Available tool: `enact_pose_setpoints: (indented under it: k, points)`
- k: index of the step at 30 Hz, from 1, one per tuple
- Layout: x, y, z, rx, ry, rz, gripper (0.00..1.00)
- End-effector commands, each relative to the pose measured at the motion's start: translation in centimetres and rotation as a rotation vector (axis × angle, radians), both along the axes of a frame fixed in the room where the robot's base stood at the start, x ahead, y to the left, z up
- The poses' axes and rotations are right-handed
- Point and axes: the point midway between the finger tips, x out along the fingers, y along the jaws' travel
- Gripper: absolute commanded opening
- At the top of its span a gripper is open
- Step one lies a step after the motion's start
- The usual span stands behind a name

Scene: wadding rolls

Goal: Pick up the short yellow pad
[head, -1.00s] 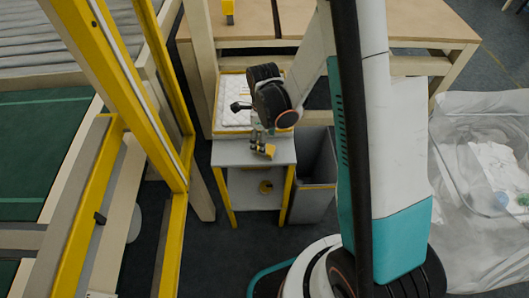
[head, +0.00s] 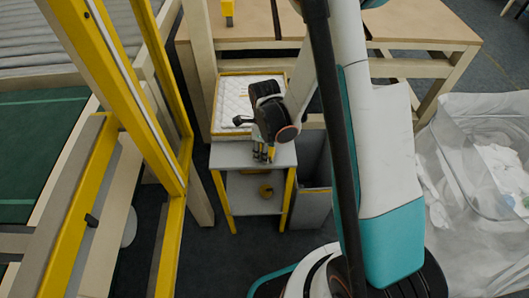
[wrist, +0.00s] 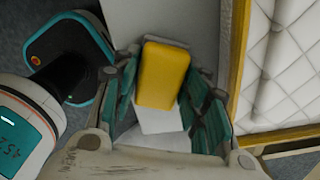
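The short yellow pad (wrist: 163,75) is a small rounded block in the middle of the wrist view. It lies over the grey top of a small stand (head: 226,157). My gripper (head: 263,154) points down at this stand top in the head view. In the wrist view my gripper (wrist: 160,92) has its green fingers spread on either side of the pad, with a narrow gap showing at the left. I cannot tell whether the right finger touches it. In the head view the fingers mostly hide the pad.
A yellow-edged tray with white quilted wadding (head: 232,98) stands just behind the stand and shows at right in the wrist view (wrist: 285,75). A grey bin (head: 311,207) stands right. Yellow framing (head: 120,75) rises left.

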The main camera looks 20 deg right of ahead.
Motion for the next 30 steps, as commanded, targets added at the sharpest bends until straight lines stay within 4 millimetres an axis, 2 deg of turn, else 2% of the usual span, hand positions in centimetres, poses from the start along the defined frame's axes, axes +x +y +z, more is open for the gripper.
enact_pose_setpoints:
  k: [1,2,4,5,12,17,23,30]
  points:
    - [0.0,0.0,0.0,0.0,0.0,0.0,0.2]
    - [0.0,0.0,0.0,0.0,0.0,0.0,0.15]
    - [0.0,0.0,0.0,0.0,0.0,0.0,0.15]
    - [0.0,0.0,0.0,0.0,0.0,0.0,0.12]
    - [0.0,0.0,0.1,0.0,0.0,0.0,0.11]
    - [0.0,0.0,1.0,0.0,0.0,0.0,0.11]
    - [0.0,0.0,4.2,0.0,0.0,0.0,0.11]
    - [-0.1,0.0,10.9,0.0,0.0,0.0,0.11]
